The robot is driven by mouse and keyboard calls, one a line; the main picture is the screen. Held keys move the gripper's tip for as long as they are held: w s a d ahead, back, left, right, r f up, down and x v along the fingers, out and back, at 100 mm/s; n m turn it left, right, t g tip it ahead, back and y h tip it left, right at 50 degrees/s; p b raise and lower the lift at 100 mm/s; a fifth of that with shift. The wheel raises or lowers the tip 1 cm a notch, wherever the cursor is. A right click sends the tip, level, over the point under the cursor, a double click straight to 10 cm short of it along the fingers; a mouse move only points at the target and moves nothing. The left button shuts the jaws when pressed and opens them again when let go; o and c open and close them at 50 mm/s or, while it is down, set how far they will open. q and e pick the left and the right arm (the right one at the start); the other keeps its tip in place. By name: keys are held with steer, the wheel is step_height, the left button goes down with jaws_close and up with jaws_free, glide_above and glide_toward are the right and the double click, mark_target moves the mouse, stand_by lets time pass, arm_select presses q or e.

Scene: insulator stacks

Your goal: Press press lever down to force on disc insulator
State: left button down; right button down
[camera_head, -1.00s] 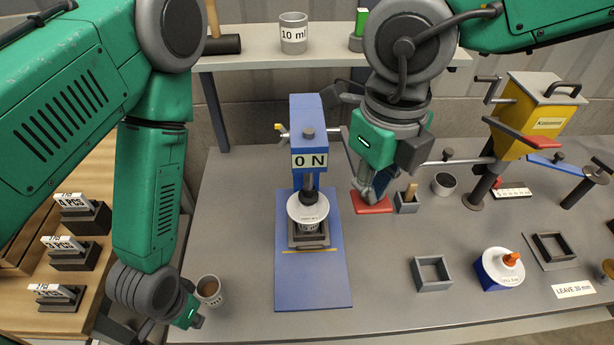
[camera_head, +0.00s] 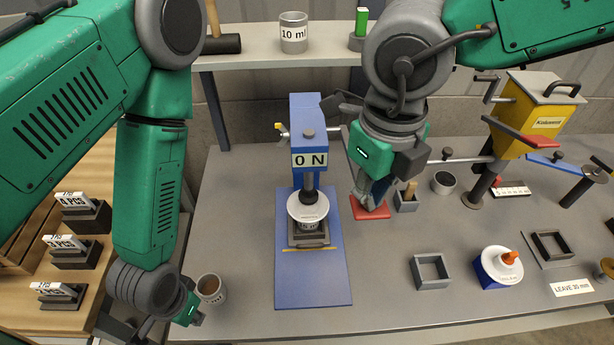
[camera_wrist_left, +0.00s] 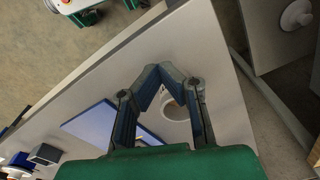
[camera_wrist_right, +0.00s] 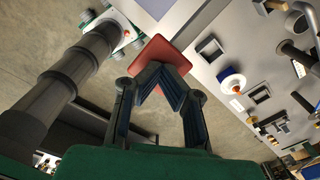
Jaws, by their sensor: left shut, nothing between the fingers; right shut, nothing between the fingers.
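The blue press (camera_head: 306,110) shows "0 N" on its display (camera_head: 309,159). A white disc insulator (camera_head: 308,208) sits under its ram on a dark holder (camera_head: 308,238). The press lever ends in a red pad (camera_head: 372,212) to the right of the press; my right gripper (camera_head: 372,197) is shut, with its fingertips at this pad. In the right wrist view the red pad (camera_wrist_right: 160,50) lies just beyond the closed fingertips (camera_wrist_right: 161,70); whether they touch is unclear. My left gripper (camera_head: 196,318) is shut and empty at the table's left front.
A cup (camera_head: 211,289) of brown content stands close to my left gripper. A square grey frame (camera_head: 431,271) and a blue block with a white disc (camera_head: 497,267) are at the right. A yellow machine (camera_head: 541,115) stands at the back right.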

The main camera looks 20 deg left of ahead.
steer(key=shift+f, duration=0.15)
steer(key=shift+s+f, duration=0.1)
steer(key=shift+f, duration=0.1)
stand_by(0.3)
steer(key=shift+s+d+f, duration=0.15)
steer(key=shift+s+f, duration=0.05)
steer(key=shift+f, duration=0.85)
stand_by(1.0)
steer(key=shift+f, duration=0.2)
steer(key=shift+s+f, duration=0.15)
steer(key=shift+f, duration=0.85)
stand_by(1.1)
step_height(320, 180, up, 14)
steer(key=shift+f, duration=0.25)
stand_by(1.3)
stand_by(0.8)
